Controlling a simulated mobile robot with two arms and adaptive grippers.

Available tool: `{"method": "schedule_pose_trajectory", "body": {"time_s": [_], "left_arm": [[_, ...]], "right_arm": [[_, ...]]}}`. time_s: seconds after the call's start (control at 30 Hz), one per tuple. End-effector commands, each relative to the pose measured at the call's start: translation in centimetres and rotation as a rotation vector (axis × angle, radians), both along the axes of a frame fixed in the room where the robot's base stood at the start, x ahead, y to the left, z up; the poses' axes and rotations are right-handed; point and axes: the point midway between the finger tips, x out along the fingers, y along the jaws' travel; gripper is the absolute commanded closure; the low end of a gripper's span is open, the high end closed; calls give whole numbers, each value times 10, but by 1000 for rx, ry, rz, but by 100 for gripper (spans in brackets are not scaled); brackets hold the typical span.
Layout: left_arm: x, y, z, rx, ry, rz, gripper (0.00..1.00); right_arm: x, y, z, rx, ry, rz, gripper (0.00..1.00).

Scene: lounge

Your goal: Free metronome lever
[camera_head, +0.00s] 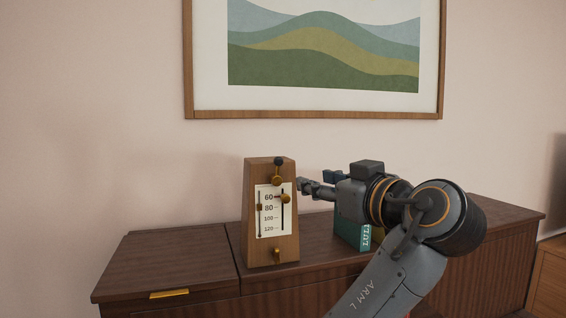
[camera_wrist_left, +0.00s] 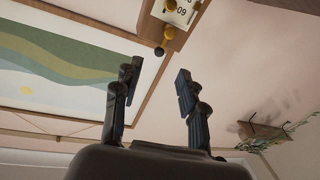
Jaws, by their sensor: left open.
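The wooden metronome (camera_head: 286,245) stands upright on the cabinet, its pale number scale facing me. A dark upright rod (camera_head: 283,215) with brass pieces runs over the scale, and a black knob (camera_head: 279,161) is at the top. Which part is the lever I cannot tell for sure. In the left wrist view the metronome's top (camera_wrist_left: 182,38) appears inverted, with the black knob (camera_wrist_left: 160,52) beyond my fingertips, roughly between them. My left gripper (camera_head: 317,184) is open and empty, just right of the metronome's upper part; it also shows in the left wrist view (camera_wrist_left: 157,78). My right gripper is not in view.
The dark wood cabinet (camera_head: 170,254) has a brass handle (camera_head: 169,294) at the left. A teal book (camera_head: 346,234) stands right of the metronome, partly behind my left arm. A framed picture (camera_head: 315,113) hangs above. The cabinet top left of the metronome is clear.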

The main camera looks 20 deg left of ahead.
Motion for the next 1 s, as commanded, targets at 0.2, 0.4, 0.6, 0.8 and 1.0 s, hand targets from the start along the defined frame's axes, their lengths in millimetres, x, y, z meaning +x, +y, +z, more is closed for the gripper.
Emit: {"method": "schedule_pose_trajectory", "body": {"time_s": [0.2, 0.4, 0.6, 0.8, 1.0], "left_arm": [[-1, 5, 19, 0, -41, 23, 59], [24, 31, 21, 2, -37, 23, 59], [54, 62, 21, 2, -37, 22, 59], [78, 85, 19, 1, -36, 20, 59], [89, 95, 16, 0, -36, 18, 59]], "right_arm": [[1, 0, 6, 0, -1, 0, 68], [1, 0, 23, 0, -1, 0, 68], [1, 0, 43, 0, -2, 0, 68], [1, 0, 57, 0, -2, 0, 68], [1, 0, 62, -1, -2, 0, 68]]}}
